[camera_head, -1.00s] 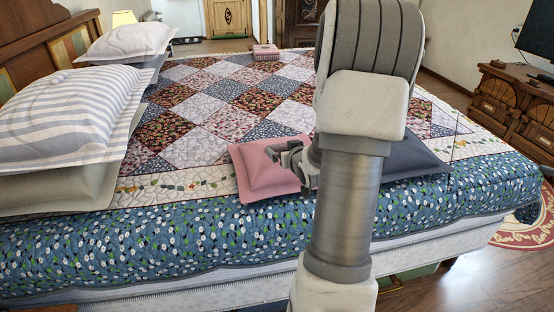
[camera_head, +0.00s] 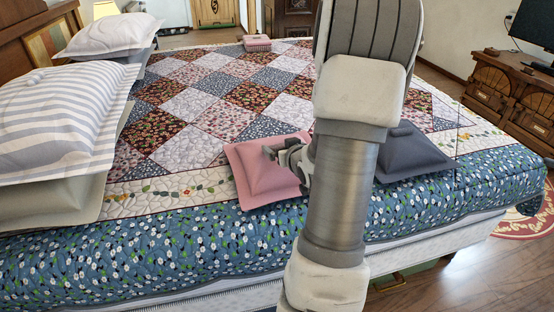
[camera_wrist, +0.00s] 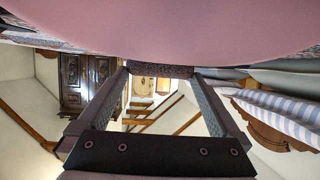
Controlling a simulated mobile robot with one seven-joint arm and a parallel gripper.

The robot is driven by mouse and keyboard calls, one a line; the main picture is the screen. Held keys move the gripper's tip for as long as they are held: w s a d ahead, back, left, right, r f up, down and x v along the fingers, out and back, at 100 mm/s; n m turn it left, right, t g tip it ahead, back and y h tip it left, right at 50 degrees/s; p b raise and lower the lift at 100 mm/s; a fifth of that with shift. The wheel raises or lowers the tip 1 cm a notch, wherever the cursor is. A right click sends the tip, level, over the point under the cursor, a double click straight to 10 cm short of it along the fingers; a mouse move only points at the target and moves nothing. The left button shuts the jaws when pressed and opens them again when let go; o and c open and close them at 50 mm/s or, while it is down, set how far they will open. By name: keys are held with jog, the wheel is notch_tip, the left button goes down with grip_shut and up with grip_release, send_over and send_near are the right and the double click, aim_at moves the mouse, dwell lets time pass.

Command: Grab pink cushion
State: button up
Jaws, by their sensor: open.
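The pink cushion (camera_head: 257,176) lies on the near part of the quilted bed in the head view, its right side partly hidden by my arm. My gripper (camera_head: 270,153) is at the cushion's upper right, its fingers pointing left over the cushion. In the wrist view the pink cushion (camera_wrist: 160,28) fills the top of the picture, close to my gripper (camera_wrist: 160,72). The fingers are spread apart, with no cushion seen between them. Whether they touch the cushion is unclear.
A dark grey cushion (camera_head: 412,152) lies on the bed right of my arm. Striped pillows (camera_head: 62,115) are stacked at the left. A pink box (camera_head: 257,43) sits at the bed's far side. A wooden dresser (camera_head: 515,95) stands at the right. The quilt's middle is clear.

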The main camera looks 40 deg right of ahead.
grip_shut()
dwell(0.4)
